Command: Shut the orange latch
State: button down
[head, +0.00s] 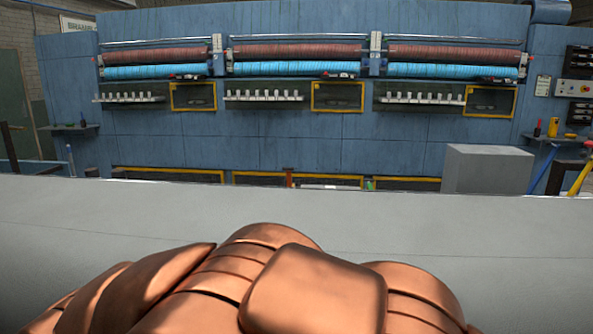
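I cannot make out an orange latch in the head view. Yellow-orange frames edge three small openings in the blue machine wall (250,135): a left frame (193,109), a middle frame (338,110) and a right frame (490,115). A small reddish upright piece (290,178) stands low in front of the wall; its kind is too small to tell. My gripper is not recognisable in the view. The lower middle of the view is blocked by copper-coloured segmented shapes close to the camera, so what lies behind them is hidden.
A long grey surface (480,235) crosses the foreground and looks bare. A grey box (487,169) stands behind its far edge at right. Red rollers (300,52) and blue rollers (295,69) run along the wall. Side shelves hold small items, including a yellow one (553,127).

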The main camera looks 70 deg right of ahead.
aim_at(288, 169)
jog(key=z, duration=0.9)
jog(key=i, duration=0.8)
jog(key=z, duration=0.9)
